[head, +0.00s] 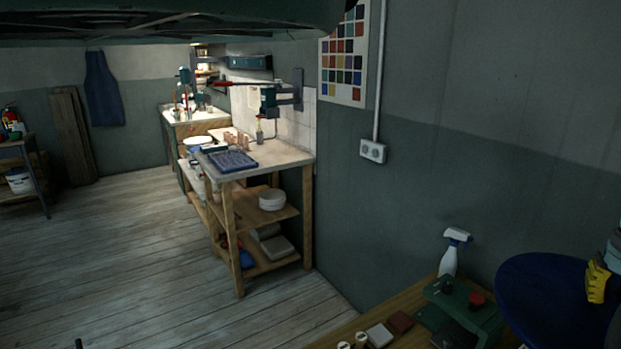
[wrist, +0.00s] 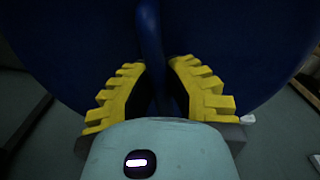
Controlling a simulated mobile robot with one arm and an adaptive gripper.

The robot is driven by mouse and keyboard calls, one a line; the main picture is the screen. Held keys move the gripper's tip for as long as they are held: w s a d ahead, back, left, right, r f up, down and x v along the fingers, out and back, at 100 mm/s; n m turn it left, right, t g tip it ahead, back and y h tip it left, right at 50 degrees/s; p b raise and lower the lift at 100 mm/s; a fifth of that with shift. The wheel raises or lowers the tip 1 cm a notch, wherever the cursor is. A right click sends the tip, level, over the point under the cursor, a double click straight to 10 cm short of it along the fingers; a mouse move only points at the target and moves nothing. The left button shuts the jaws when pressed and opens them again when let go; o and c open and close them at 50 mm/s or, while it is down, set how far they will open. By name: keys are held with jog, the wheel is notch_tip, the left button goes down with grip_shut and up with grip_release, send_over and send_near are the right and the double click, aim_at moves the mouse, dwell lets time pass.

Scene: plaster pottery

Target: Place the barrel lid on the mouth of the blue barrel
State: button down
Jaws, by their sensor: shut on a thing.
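The barrel lid (head: 548,302) is a large dark blue disc at the lower right of the head view, partly cut off by the frame's bottom edge. In the wrist view the lid (wrist: 75,45) fills most of the upper picture, with a raised bar handle running down its middle. My gripper (head: 598,283) has yellow toothed fingers and is at the lid's right side in the head view. In the wrist view my gripper (wrist: 156,75) is shut on the lid's handle, one finger on each side. I cannot see the blue barrel in either view.
A wooden bench (head: 390,311) below the lid bears a white spray bottle (head: 449,255) and a green device (head: 462,309) close to the lid's left edge. A wooden shelf table (head: 285,157) stands against the wall. The plank floor (head: 130,245) at left is clear.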

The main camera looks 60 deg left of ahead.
jog(key=d+r+m, duration=0.4)
jog(key=d+r, duration=0.2)
jog(key=r, duration=0.4)
notch_tip(320, 180, up, 38)
jog(key=p, duration=3.8)
jog(key=shift+w, duration=0.35)
